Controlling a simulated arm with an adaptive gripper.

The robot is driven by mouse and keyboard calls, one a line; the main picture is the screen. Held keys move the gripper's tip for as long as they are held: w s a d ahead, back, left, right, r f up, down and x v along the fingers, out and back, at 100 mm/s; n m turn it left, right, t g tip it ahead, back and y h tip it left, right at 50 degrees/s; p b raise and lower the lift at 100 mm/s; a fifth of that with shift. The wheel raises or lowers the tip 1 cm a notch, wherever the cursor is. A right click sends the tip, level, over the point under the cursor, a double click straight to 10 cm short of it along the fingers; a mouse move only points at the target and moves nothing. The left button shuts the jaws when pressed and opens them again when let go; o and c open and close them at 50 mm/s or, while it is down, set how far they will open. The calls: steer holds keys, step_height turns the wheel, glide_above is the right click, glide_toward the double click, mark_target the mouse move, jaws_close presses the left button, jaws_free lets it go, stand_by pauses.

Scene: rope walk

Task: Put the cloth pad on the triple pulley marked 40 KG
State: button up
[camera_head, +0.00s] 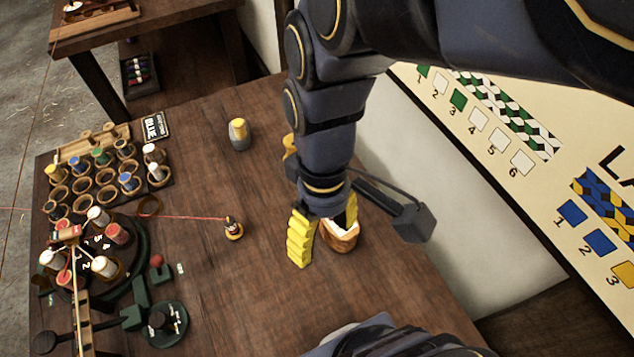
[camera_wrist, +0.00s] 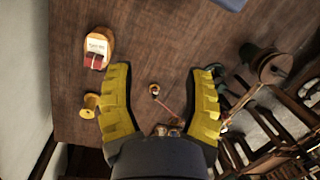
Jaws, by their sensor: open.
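The label is too small to read. I cannot tell whether the red patch is the cloth pad, and cannot make out a 40 KG mark on any pulley.
A small banded piece (camera_head: 233,229) stands on a red cord. A grey piece with a yellow top (camera_head: 239,134) stands behind it. A yellow spool (camera_wrist: 91,106) is near the left finger. Bobbin racks (camera_head: 100,175) and a dark turntable (camera_head: 125,255) fill the left.

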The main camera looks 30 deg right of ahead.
steer(key=s+m, duration=0.1)
steer(key=s, duration=0.1)
steer(key=s+r+m, duration=0.1)
steer(key=m, duration=0.1)
steer(key=shift+s+a+m+h, duration=0.2)
steer(key=shift+s+m+h, duration=0.1)
steer(key=shift+s, duration=0.1)
